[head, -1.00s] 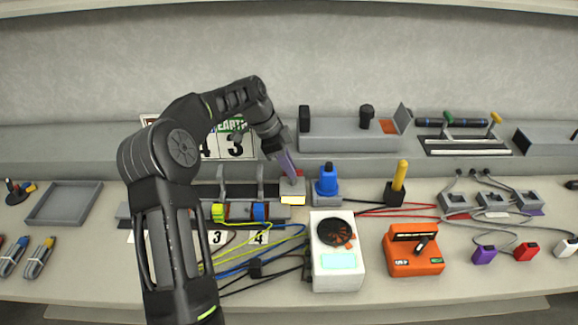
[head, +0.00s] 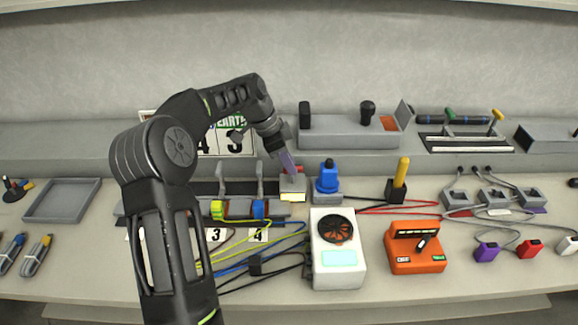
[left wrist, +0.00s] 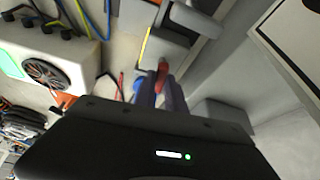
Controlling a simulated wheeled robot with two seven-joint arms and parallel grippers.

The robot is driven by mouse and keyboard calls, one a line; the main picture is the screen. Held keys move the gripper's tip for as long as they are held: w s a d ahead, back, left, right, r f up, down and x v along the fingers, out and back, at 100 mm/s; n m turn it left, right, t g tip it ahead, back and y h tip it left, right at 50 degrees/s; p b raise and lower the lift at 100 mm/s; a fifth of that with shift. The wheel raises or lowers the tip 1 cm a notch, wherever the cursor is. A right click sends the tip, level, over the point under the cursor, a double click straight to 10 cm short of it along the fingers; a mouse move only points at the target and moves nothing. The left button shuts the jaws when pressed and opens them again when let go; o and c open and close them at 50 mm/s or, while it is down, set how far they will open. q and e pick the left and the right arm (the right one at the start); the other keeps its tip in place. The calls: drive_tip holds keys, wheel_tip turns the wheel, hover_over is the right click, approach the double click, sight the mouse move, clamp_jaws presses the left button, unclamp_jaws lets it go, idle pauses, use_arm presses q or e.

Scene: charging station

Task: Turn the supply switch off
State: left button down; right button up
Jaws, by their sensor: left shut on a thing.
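The supply switch is a small grey box (head: 292,187) at the middle of the bench, with a yellow strip on its front. Its red lever (head: 300,169) shows beside my fingers, and in the left wrist view the red lever (left wrist: 162,68) stands between the fingertips. My left gripper (head: 288,165) reaches down to the box from the upper left and is shut on the red lever. The same gripper shows in the left wrist view (left wrist: 160,90). The fingers hide part of the lever. My right gripper is not in view.
A blue plug-like device (head: 327,180) stands close to the right of the switch. A white box with a fan (head: 338,275) is in front. A grey bank with upright levers (head: 180,207) is to the left. An orange meter (head: 415,262) and cables lie to the right.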

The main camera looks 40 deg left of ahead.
use_arm(q)
drive_tip(key=n+y+b, duration=0.1)
drive_tip(key=n+b, duration=0.1)
drive_tip(key=n, duration=0.1)
drive_tip(key=shift+s+d+f+t+b, duration=0.1)
drive_tip(key=shift+d+t+b, duration=0.05)
drive_tip(key=shift+t+b, duration=0.2)
drive_tip(key=n+y+b, duration=0.1)
drive_tip(key=n, duration=0.2)
drive_tip(key=shift+d+t, duration=0.15)
drive_tip(key=shift+t, duration=0.1)
drive_tip(key=n, duration=0.1)
drive_tip(key=n+y+b, duration=0.1)
drive_tip(key=n, duration=0.1)
drive_tip(key=n+y, duration=0.1)
drive_tip(key=n, duration=0.1)
drive_tip(key=shift+d, duration=0.25)
drive_tip(key=n+y, duration=0.1)
drive_tip(key=n, duration=0.1)
drive_tip(key=n+y+b, duration=0.1)
drive_tip(key=n, duration=0.2)
drive_tip(key=shift+d+g+b, duration=0.15)
drive_tip(key=shift+g+b, duration=0.15)
drive_tip(key=shift+g, duration=0.1)
drive_tip(key=shift+n, duration=0.3)
drive_tip(key=c, duration=1.4)
unclamp_jaws()
drive_tip(key=shift+r, duration=0.25)
